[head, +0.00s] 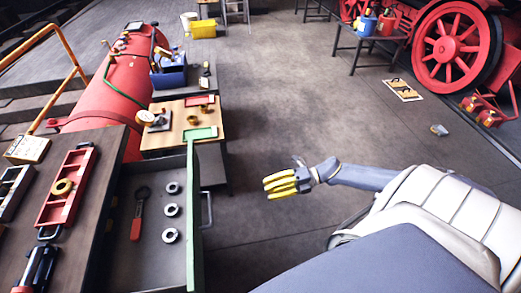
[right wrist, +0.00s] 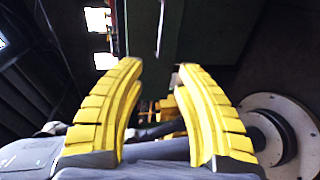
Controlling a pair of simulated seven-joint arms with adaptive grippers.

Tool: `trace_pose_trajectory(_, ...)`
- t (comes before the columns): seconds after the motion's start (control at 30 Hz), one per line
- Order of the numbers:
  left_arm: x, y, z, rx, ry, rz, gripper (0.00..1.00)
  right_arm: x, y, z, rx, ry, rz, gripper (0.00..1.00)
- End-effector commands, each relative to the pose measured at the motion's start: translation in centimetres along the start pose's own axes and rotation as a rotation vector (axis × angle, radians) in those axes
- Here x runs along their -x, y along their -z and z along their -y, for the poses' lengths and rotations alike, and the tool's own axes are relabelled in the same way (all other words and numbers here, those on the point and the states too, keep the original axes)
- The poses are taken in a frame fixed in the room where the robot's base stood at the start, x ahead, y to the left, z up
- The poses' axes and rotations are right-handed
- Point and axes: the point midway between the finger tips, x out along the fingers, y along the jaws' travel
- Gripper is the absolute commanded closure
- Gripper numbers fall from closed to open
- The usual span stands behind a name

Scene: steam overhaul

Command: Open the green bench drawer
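The green bench drawer (head: 193,230) is pulled out from the dark workbench (head: 85,165), and its inside shows. A red-handled wrench (head: 138,215) and three metal rings (head: 171,210) lie in it. Its metal bar handle (head: 207,210) is on the outer face of the front. My right gripper (head: 268,186) is to the right of the handle, apart from it, with yellow fingers pointing left. In the right wrist view the fingers (right wrist: 160,75) are spread with no object held between them. My left gripper is not in view.
A red tray (head: 67,187) lies on the bench top. A red boiler (head: 115,85) stands behind. The floor (head: 290,120) right of the drawer is open.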

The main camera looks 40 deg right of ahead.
Motion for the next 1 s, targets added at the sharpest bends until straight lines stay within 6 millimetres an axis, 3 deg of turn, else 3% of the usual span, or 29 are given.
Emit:
trace_pose_trajectory(0.2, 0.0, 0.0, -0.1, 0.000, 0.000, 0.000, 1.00, 3.9, 0.0, 0.1, -0.001, 0.005, 0.001, 0.66)
trace_pose_trajectory(0.4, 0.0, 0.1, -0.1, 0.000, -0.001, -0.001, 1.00, 6.2, 0.0, 0.1, 0.000, 0.002, 0.000, 0.66)
trace_pose_trajectory(0.63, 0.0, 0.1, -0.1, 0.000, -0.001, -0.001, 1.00, 7.4, 0.0, 0.0, 0.001, 0.001, 0.000, 0.66)
trace_pose_trajectory(1.0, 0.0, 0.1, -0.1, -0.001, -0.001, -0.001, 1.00, 7.5, 0.0, 0.0, 0.001, 0.001, 0.000, 0.66)
